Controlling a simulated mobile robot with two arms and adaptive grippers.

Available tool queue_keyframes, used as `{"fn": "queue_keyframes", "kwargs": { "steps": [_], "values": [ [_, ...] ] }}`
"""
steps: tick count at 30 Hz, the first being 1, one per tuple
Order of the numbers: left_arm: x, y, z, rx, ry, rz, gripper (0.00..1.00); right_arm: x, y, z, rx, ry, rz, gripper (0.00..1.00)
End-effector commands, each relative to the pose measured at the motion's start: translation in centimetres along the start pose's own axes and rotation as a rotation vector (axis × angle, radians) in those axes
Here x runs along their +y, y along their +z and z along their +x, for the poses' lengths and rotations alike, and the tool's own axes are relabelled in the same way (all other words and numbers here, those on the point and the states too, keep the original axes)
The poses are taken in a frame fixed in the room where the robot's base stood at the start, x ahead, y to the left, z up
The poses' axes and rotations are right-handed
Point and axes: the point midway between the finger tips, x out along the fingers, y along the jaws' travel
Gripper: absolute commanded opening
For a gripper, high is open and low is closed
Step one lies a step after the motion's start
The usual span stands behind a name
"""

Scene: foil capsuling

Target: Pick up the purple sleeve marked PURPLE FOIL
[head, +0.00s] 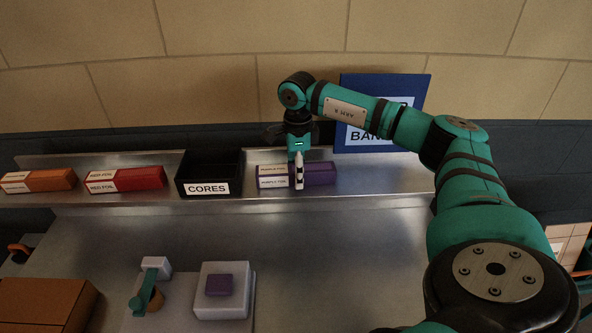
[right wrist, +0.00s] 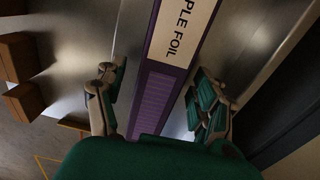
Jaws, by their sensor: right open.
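The purple sleeve (head: 320,174) lies on the raised metal shelf, between the black CORES box and the blue board. Its white label, ending in "PLE FOIL", shows in the right wrist view, where the sleeve (right wrist: 158,100) runs between the fingers. My right gripper (head: 299,180) points down over the sleeve in the head view. In the right wrist view my right gripper (right wrist: 157,98) is open, one finger on each side of the sleeve with gaps visible. Whether the fingertips reach below its top I cannot tell. My left gripper is not in view.
The black CORES box (head: 209,164) stands left of the sleeve. A red sleeve (head: 148,178) and an orange sleeve (head: 52,181) lie farther left. A blue board (head: 411,90) stands behind my right arm. Below are a white block (head: 209,308) with a purple top and a cardboard box (head: 40,305).

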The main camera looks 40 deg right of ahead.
Motion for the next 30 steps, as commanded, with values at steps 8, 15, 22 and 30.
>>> {"fn": "queue_keyframes", "kwargs": {
  "steps": [8,15,22,30],
  "values": [
    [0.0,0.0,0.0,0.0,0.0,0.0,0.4,0.0,0.0,0.0,0.0,0.0,0.0,0.44],
    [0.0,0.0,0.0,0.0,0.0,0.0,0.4,0.0,0.0,0.0,0.0,0.001,0.0,0.13],
    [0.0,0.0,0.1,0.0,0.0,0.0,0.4,0.0,0.0,-0.1,0.0,0.0,0.0,0.08],
    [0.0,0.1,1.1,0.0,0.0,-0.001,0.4,0.0,0.1,-1.2,-0.003,-0.002,0.0,0.08]
  ]
}}
